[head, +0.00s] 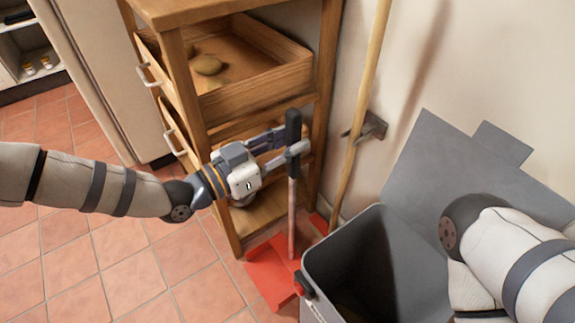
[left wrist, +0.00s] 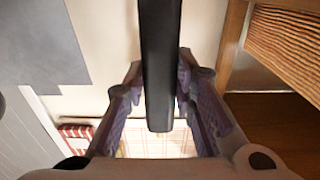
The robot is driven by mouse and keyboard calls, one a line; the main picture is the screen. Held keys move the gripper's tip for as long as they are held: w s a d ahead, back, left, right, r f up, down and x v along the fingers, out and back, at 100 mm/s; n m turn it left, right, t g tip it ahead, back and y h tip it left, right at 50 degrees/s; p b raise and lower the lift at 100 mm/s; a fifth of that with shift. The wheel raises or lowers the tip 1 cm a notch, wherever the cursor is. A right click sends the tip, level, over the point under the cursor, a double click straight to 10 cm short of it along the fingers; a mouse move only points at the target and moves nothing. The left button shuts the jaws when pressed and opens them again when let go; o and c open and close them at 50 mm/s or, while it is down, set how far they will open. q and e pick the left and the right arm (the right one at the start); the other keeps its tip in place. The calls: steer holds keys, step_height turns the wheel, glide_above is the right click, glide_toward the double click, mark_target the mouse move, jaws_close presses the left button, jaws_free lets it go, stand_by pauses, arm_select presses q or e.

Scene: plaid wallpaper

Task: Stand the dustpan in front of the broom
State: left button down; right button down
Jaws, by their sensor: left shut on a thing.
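The dustpan (head: 268,272) is a red pan at floor level with a long upright handle topped by a black grip (head: 293,127). My left gripper (head: 296,148) is shut on the handle around the black grip. In the left wrist view the black grip (left wrist: 160,65) runs between the two fingers. The broom's wooden stick (head: 361,110) leans upright at the wall, just right of the dustpan's handle, by a dark wall holder. A red part shows low near its foot, partly hidden. My right gripper is out of view; only the right arm shows.
A grey bin (head: 372,262) with its lid (head: 460,165) open stands right of the dustpan, very close to it. A wooden shelf unit (head: 260,85) with open drawers stands behind my left gripper. The tiled floor (head: 120,255) at the left is clear.

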arm_select(q)
steer(key=shift+f+b, duration=0.45)
steer(key=shift+f, duration=1.6)
steer(key=c, duration=1.3)
jaws_free()
steer(key=shift+c, duration=0.2)
steer(key=shift+r, duration=0.2)
steer(key=p+v, duration=0.1)
steer(key=v, duration=1.1)
steer(key=shift+f, duration=0.2)
